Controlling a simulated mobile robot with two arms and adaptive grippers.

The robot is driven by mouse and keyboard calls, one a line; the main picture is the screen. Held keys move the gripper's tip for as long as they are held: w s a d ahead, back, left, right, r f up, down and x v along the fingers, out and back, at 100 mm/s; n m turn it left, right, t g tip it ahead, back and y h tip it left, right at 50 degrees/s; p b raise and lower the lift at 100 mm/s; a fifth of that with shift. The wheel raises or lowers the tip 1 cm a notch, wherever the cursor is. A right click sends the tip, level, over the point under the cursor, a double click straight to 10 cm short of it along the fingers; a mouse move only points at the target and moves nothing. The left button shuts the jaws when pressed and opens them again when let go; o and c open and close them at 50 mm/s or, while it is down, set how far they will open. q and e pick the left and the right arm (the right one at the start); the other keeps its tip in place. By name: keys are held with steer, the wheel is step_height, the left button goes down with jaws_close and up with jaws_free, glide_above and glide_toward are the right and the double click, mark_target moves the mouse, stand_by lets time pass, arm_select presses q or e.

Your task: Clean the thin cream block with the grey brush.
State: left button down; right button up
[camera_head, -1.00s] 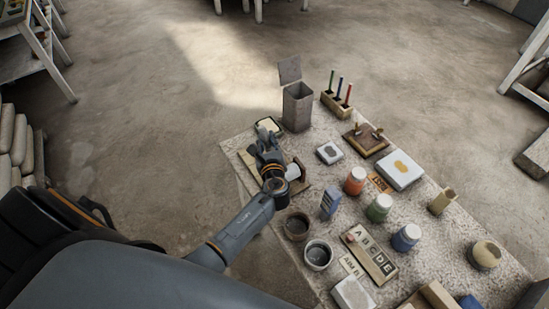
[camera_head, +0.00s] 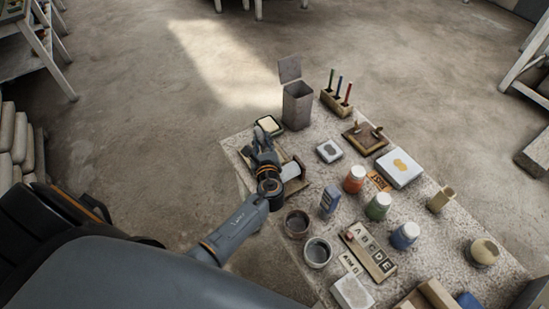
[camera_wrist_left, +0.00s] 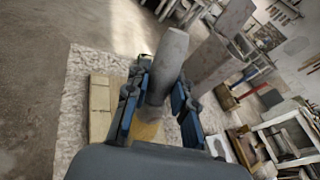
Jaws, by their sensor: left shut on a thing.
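My left gripper (camera_head: 264,143) is over the far left corner of the table, pointing away from me. In the left wrist view its fingers (camera_wrist_left: 156,97) are shut on a grey, rounded piece, the grey brush (camera_wrist_left: 168,62). The brush's working end is hidden. A yellowish patch (camera_wrist_left: 150,131) shows below the fingers; whether the brush touches it I cannot tell. A flat tan slab (camera_wrist_left: 99,108) lies left of the fingers. A small cream block with a dark edge (camera_head: 270,124) lies just beyond the gripper. Which of these is the thin cream block is unclear. My right gripper is out of view.
A grey bin with a raised lid (camera_head: 297,104) stands just beyond and right of the gripper. A white spool (camera_head: 292,170) is close on its right. A pale block with a grey spot (camera_head: 330,151), jars and two cups crowd the table.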

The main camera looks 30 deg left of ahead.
arm_select(q)
steer(key=shift+w+d+b, duration=0.25)
steer(key=shift+w+d, duration=0.25)
steer(key=shift+w, duration=0.4)
steer(key=shift+w+d+b, duration=0.25)
steer(key=shift+w+d, duration=0.25)
steer(key=shift+w, duration=0.35)
steer(key=shift+s+r, duration=0.1)
steer(key=shift+s+a+r+p, duration=0.45)
steer(key=shift+s+r+p, duration=0.15)
steer(key=shift+p, duration=0.45)
steer(key=shift+s+a+r, duration=0.1)
steer(key=shift+s, duration=0.15)
steer(key=shift+s+a, duration=0.1)
steer(key=shift+s, duration=0.05)
